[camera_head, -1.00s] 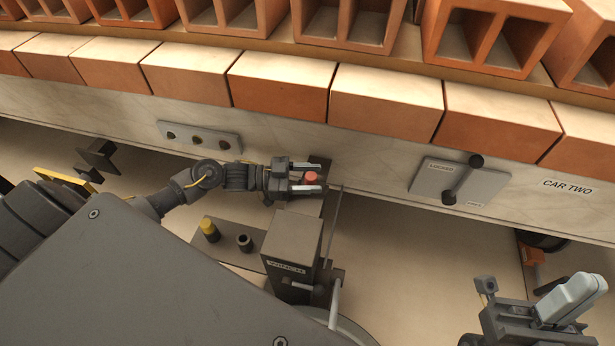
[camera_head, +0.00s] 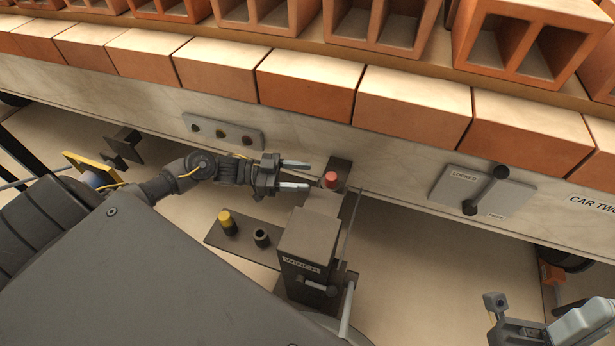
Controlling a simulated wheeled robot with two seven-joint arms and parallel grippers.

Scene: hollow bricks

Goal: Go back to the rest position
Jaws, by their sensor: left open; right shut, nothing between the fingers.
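My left gripper (camera_head: 295,175) is open and empty in the head view, its two fingers pointing right. It is just left of a red button (camera_head: 331,179) on a dark bracket, with a small gap between fingertips and button. My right gripper (camera_head: 572,326) is at the bottom right corner, shut and empty, partly cut off by the frame's lower edge. It is apart from everything around it.
A dark post with a label (camera_head: 307,250) stands below the red button. A plate with a yellow knob (camera_head: 228,221) and a black knob (camera_head: 261,238) is beside it. A lever panel (camera_head: 483,191) marked LOCKED and FREE is on the car side. Hollow bricks (camera_head: 535,45) line the top.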

